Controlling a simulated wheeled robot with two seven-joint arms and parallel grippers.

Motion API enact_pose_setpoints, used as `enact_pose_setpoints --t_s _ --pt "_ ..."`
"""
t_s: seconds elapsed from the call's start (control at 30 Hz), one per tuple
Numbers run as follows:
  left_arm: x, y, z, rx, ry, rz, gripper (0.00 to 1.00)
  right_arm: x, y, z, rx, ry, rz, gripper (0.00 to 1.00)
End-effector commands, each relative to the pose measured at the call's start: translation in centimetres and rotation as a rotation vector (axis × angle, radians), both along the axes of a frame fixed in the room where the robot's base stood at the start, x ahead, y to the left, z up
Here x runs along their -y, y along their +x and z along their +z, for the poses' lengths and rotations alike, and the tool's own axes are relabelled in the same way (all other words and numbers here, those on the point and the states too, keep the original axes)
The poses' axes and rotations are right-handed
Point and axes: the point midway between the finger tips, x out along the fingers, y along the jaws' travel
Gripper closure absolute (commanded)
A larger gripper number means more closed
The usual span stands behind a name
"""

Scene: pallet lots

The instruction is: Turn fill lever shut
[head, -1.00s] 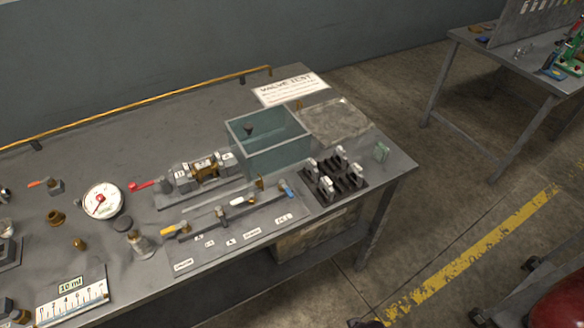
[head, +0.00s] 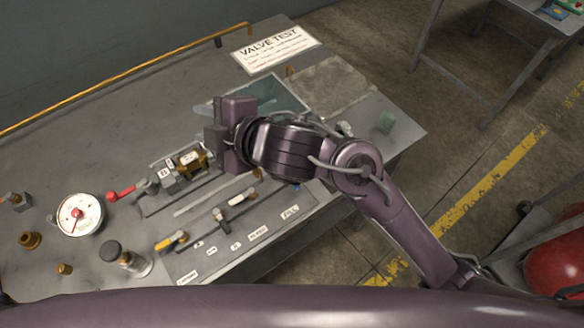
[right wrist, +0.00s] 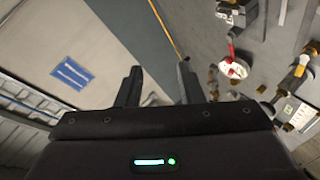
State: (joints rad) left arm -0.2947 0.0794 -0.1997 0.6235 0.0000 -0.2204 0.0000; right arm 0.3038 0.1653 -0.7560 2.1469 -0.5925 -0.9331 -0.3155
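The fill lever is the blue-handled one at the FILL label (head: 290,212) on the valve panel (head: 215,250). My right arm covers nearly all of it, so its angle cannot be told. My right gripper (head: 212,124) is over the bench, above and left of the FILL label in the head view, in front of the tank (head: 290,93). In the right wrist view my right gripper (right wrist: 158,72) has its two fingers apart with nothing between them. My left gripper is not in view.
A white-handled lever (head: 240,198) and a yellow-handled lever (head: 168,241) sit left of the FILL label. A red lever (head: 122,192) and a dial gauge (head: 80,214) are farther left. The bench's back left is clear.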

Motion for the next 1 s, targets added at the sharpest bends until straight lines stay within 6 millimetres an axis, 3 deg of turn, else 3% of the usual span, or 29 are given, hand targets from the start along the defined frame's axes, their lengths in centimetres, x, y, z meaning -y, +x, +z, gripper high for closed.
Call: enact_pose_setpoints --t_s 0.03,0.1,0.17,0.23,0.33,0.47,0.6,0.7,0.8,0.9,1.0 --pt "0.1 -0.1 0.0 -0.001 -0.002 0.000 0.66 -2.2 -1.1 0.6 0.104 -0.051 0.127 0.66" --pt "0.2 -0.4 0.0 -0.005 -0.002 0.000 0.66 -4.8 -3.2 0.3 0.230 -0.130 0.310 0.66" --pt "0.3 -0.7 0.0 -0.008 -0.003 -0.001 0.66 -6.2 -4.9 -0.6 0.330 -0.209 0.467 0.66" --pt "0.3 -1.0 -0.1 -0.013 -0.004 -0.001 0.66 -7.0 -6.6 -2.4 0.431 -0.314 0.647 0.66" --pt "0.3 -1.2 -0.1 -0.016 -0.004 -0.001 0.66 -6.4 -7.8 -5.7 0.538 -0.482 0.889 0.66" --pt "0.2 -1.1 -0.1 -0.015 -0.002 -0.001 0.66 -2.5 -7.0 -10.1 0.595 -0.728 1.170 0.66" --pt "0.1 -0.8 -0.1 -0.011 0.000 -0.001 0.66 4.2 -3.7 -12.6 0.547 -0.988 1.395 0.66" --pt "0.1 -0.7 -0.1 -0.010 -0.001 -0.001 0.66 8.8 -1.3 -12.7 0.474 -1.128 1.489 0.66" --pt "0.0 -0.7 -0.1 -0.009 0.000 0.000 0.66 12.1 0.3 -12.2 0.407 -1.215 1.537 0.66" --pt "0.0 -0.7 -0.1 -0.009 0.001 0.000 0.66 13.8 1.1 -11.8 0.365 -1.256 1.558 0.66" --pt "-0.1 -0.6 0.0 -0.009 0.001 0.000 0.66 14.3 1.3 -12.2 0.349 -1.265 1.566 0.66"
